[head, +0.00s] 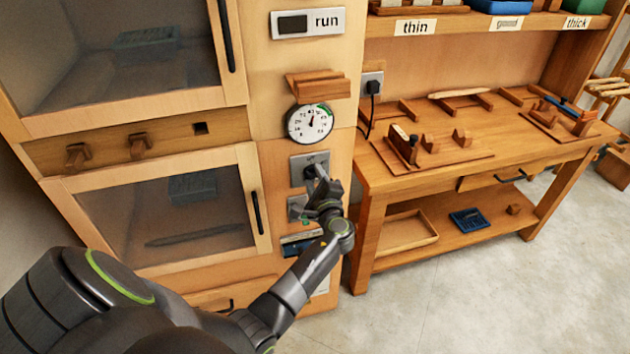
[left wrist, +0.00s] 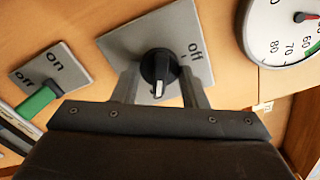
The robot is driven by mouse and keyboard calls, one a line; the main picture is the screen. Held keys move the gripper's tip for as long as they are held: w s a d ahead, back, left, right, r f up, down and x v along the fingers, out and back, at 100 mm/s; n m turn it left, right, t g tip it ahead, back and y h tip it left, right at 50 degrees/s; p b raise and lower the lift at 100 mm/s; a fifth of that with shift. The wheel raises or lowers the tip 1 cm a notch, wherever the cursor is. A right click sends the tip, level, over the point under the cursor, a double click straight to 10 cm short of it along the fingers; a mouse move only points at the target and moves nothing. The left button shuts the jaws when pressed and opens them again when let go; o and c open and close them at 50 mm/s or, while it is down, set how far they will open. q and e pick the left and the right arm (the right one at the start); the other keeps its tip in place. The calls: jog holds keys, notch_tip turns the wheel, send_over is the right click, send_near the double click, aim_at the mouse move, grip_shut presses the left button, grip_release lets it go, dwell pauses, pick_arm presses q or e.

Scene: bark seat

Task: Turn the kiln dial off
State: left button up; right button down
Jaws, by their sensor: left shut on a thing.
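The kiln dial is a black knob (left wrist: 158,66) with a white pointer mark, set on a grey plate (left wrist: 122,46) lettered "off". In the left wrist view the pointer mark faces down toward my gripper, while "off" is at the plate's right side. The plate also shows in the head view (head: 299,173), where my gripper partly covers the knob. My left gripper (head: 316,174) is shut on the knob, with one finger on each side of it in the left wrist view. My right gripper is not in view.
A round gauge (head: 310,123) and wooden ledge (head: 318,84) are above the dial. Below it is an on/off plate (left wrist: 60,65) with a green lever (left wrist: 37,104). Glass-fronted doors (head: 165,215) stand left; a workbench (head: 450,178) with tools stands right.

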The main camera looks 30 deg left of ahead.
pick_arm(q)
jog(key=n+b, duration=1.2)
jog(key=b, duration=0.2)
jog(key=shift+f+n+b, duration=0.15)
jog(key=shift+n+b, duration=0.15)
jog(key=shift+b, duration=0.1)
jog(key=n+b, duration=0.4)
jog(key=n, duration=0.1)
jog(key=shift+b, duration=0.3)
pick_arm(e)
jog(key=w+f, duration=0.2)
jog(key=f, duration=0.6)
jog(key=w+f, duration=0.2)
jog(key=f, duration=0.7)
pick_arm(q)
jog(key=n+b, duration=0.3)
jog(key=n, duration=0.2)
jog(key=shift+r+b, duration=0.2)
jog(key=shift+b, duration=0.15)
jog(key=shift+r+n, duration=0.1)
jog(key=shift+n, duration=0.5)
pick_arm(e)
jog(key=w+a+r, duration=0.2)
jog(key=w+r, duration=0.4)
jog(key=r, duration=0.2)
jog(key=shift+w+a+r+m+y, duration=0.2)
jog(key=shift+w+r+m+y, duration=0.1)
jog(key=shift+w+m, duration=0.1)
pick_arm(q)
jog(key=o, duration=1)
